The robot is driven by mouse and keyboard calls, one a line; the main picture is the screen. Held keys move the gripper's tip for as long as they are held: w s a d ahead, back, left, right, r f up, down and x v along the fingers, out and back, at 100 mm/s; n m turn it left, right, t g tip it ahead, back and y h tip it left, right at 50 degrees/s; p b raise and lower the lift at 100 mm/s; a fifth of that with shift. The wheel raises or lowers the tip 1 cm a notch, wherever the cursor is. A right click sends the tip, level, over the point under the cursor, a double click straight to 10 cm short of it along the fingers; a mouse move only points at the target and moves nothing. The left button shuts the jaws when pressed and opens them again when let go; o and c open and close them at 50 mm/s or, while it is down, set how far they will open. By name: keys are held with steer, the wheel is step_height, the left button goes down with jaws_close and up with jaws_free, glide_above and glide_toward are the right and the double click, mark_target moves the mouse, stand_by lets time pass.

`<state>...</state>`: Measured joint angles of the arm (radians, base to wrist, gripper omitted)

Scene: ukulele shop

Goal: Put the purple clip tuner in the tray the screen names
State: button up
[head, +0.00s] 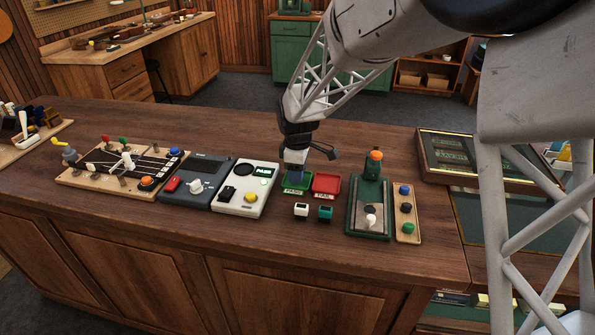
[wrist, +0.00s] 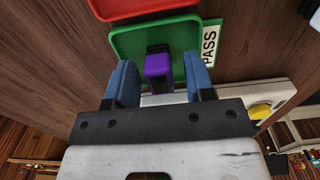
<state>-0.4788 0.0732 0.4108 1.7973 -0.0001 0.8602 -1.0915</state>
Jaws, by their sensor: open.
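The purple clip tuner (wrist: 158,70) is at the green tray (wrist: 125,45), between my fingers, with a gap on each side. It appears to rest in the tray, partly over its near edge; its exact contact is hard to tell. The tray's label reads PASS. In the head view the green tray (head: 292,189) is partly hidden by my gripper (head: 296,176). My gripper is open, with blue fingers (wrist: 161,82) at both sides of the tuner. The red tray (head: 326,184), labelled FAIL, is empty. The small screen (head: 264,170) on the white tester appears to read PASS.
A white clip tuner (head: 301,210) and a teal one (head: 325,213) stand in front of the trays. The white tester (head: 245,190) is left of the trays, and a green press-like fixture (head: 369,208) is to the right. Bare counter lies in front.

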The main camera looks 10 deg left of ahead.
steer(key=shift+r, duration=0.15)
step_height(320, 180, up, 12)
stand_by(0.7)
stand_by(0.5)
steer(key=s+d+r+m+t, duration=0.1)
steer(key=s+d+r+m, duration=0.25)
steer(key=s+d, duration=0.5)
steer(key=s+d+r+m, duration=0.3)
steer(key=s+d+m, duration=0.25)
steer(key=d, duration=0.65)
steer(key=s+d+f+m, duration=0.2)
steer(key=s+d+m, duration=0.2)
steer(key=s, duration=0.6)
steer(key=s+d+f+m+t, duration=0.1)
steer(key=s+d+f+m, duration=0.1)
steer(key=s+d+m, duration=0.3)
steer(key=s+d, duration=0.4)
steer(key=s, duration=0.2)
steer(key=shift+s+d+t, duration=0.15)
steer(key=shift+d+t, duration=0.1)
steer(key=shift+t, duration=0.05)
